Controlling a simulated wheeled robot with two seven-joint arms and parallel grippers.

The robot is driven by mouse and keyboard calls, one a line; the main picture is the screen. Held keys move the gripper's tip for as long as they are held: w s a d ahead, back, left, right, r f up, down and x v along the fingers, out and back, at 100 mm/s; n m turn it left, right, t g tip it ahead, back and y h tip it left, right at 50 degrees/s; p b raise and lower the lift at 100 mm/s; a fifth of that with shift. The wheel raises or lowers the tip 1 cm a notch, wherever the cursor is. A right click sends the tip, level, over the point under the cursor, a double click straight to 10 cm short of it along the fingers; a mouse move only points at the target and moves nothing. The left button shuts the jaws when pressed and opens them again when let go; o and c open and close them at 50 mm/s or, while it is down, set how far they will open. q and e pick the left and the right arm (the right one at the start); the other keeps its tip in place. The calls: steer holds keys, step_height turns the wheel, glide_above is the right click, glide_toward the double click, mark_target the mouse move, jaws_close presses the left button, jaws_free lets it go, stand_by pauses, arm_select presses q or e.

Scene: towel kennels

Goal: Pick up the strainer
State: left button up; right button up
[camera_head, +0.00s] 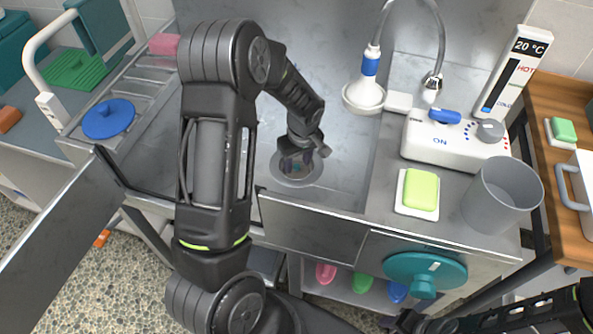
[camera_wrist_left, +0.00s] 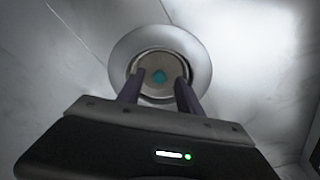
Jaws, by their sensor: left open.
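The strainer (camera_wrist_left: 147,84) sits in the round drain (camera_wrist_left: 117,62) in the floor of the metal sink; a small teal spot shows at its middle. In the head view the drain (camera_head: 283,179) is partly covered by my left gripper (camera_head: 296,163). That gripper points down over the drain. In the left wrist view its two dark fingers (camera_wrist_left: 160,88) are apart, one on each side of the strainer's middle, with nothing held between them. I cannot tell whether the fingertips touch the strainer.
A blue round lid (camera_head: 109,119) lies left. The sink walls surround my gripper.

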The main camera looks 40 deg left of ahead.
mark_target(296, 170)
arm_select(q)
step_height(296, 170, down, 3)
steer(key=shift+w+a+r, duration=0.1)
steer(key=shift+a, duration=0.05)
stand_by(0.5)
jaws_close()
stand_by(0.4)
